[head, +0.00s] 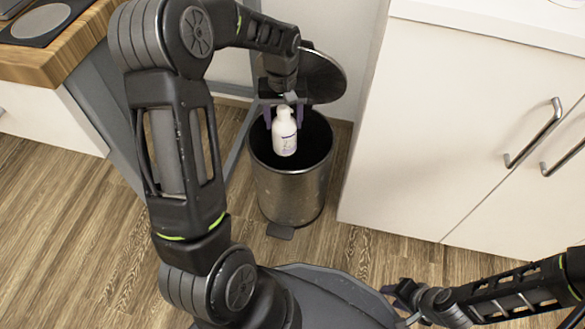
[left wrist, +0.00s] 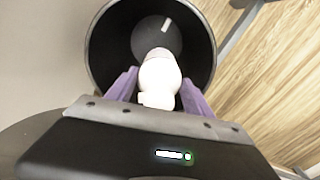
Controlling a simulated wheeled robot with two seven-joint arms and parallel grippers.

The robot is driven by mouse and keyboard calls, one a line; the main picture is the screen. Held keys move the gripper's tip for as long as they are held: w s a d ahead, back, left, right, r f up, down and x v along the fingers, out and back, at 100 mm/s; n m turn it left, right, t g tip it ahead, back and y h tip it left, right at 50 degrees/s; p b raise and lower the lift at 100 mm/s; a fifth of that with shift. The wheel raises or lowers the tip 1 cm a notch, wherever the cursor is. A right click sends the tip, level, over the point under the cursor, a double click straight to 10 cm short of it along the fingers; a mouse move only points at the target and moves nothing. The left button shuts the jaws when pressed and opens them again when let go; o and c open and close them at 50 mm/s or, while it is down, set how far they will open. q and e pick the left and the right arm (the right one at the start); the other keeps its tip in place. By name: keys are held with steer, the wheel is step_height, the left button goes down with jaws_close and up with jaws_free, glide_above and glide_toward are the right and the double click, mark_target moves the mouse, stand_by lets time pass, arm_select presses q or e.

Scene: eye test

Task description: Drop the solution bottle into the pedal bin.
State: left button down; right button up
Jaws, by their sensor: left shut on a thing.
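The solution bottle (head: 285,135) is white with a pump-like top and hangs upright over the bin's mouth in the head view. My left gripper (head: 285,113) is shut on its upper part, with purple fingers on both sides. In the left wrist view the bottle (left wrist: 159,78) sits between the fingers of my left gripper (left wrist: 158,88), above the bin's dark inside. The pedal bin (head: 290,193) is a metal cylinder on the floor, with its lid (head: 325,77) raised at the back. My right gripper (head: 400,300) is low at the right; its fingers are too unclear to judge.
A white cabinet (head: 450,120) with metal handles stands right of the bin. A wooden-topped table (head: 75,45) with a grey leg is at the left. The wooden floor (head: 75,215) is clear in front.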

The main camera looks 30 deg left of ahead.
mark_target(283, 108)
arm_select(q)
steer(key=shift+f, duration=0.15)
steer(key=shift+c, duration=1.6)
jaws_free()
step_height(283, 108, up, 8)
steer(key=p, duration=0.3)
steer(key=shift+f, duration=0.1)
